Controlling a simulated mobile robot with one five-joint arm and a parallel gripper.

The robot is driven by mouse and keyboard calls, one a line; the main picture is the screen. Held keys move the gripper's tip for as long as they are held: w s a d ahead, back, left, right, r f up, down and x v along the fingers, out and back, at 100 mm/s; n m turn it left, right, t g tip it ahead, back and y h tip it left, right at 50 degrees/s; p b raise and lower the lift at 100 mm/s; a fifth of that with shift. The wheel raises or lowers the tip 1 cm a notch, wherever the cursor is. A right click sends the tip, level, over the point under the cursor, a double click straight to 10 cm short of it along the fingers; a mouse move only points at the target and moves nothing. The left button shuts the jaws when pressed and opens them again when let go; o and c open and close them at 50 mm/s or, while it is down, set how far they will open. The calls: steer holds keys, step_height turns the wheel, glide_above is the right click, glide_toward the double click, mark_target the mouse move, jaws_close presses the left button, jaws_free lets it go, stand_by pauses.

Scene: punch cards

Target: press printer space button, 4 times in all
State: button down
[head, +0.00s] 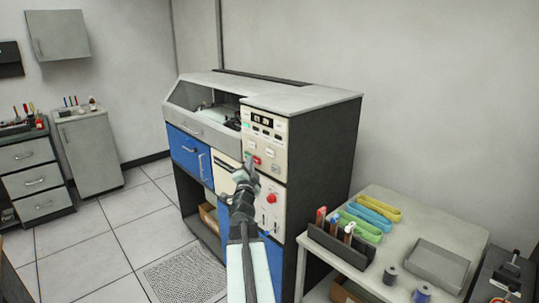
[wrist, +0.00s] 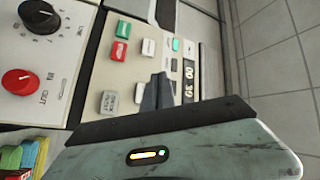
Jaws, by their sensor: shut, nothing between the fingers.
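The printer (head: 335,130) is a big cabinet with a grey top, a dark side and a cream control panel (head: 279,137). In the wrist view the panel (wrist: 130,72) lies sideways, with a lit digit display (wrist: 189,75), red, green and white buttons. I cannot read which is the space button.
A lower panel has a red knob (head: 271,198); a black dial (wrist: 39,17) shows in the wrist view. A side table (head: 400,215) at right holds a pen holder, coloured bands, spools and a tray. Tiled floor is clear at left, with a mat (head: 185,278) in front of the printer.

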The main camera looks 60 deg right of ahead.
glide_toward(266, 150)
steer(key=x, duration=0.4)
steer(key=shift+w+d+r, duration=0.1)
steer(key=shift+w+r, duration=0.1)
steer(key=shift+w, duration=0.3)
stand_by(1.4)
steer(key=shift+s+d, duration=0.1)
steer(key=shift+d, duration=0.3)
steer(key=shift+s+d, duration=0.15)
steer(key=shift+d, duration=0.2)
stand_by(0.6)
steer(key=shift+a, duration=0.1)
steer(key=shift+w+a, duration=0.25)
steer(key=shift+a, duration=0.45)
steer(key=a, duration=0.1)
steer(key=w+a, duration=0.1)
steer(key=a, duration=0.2)
steer(key=shift+w+a, duration=0.3)
steer(key=shift+a, duration=0.05)
